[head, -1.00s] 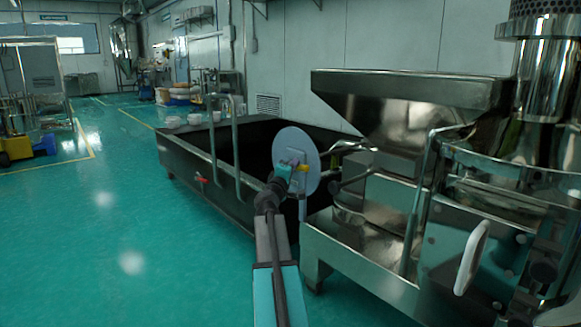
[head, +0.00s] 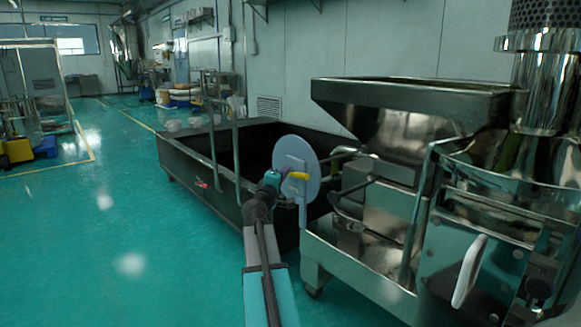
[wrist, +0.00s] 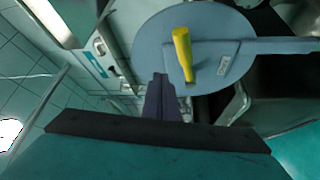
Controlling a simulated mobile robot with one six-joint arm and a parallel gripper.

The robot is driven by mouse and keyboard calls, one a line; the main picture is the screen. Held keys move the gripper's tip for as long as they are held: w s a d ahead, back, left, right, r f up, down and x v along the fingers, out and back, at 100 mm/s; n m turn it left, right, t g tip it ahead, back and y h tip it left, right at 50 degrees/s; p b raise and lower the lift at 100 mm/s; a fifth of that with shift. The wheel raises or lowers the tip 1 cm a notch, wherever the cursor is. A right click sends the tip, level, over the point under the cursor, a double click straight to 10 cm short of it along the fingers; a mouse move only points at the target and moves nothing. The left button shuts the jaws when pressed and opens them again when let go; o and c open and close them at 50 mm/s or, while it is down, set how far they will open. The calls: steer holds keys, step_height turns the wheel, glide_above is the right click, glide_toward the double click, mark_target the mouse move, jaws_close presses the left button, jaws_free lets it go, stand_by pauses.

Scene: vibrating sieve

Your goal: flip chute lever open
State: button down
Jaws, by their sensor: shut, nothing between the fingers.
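The lever has a yellow handle (head: 298,176) on a round grey disc (head: 291,150) at the left of the sieve machine. In the wrist view the yellow handle (wrist: 182,52) stands near the middle of the disc (wrist: 150,38), roughly up and down in the picture. A grey bar with a small label runs from the disc to the right. My gripper (head: 284,172) is in front of the disc, just left of the handle. In the wrist view my gripper's fingers (wrist: 161,78) are together and empty, below and left of the handle. No contact with the handle is visible.
The steel sieve machine (head: 385,215) with its hopper (head: 400,95) stands to the right. A long dark open trough (head: 190,160) with upright rails lies behind and left of my arm. Green floor (head: 90,240) is clear at the left.

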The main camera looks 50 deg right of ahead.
steer(key=a+f+p, duration=0.1)
steer(key=a+f, duration=0.2)
steer(key=a, duration=0.2)
steer(key=shift+w+a, duration=0.15)
steer(key=shift+w, duration=0.3)
steer(key=shift+r, duration=0.1)
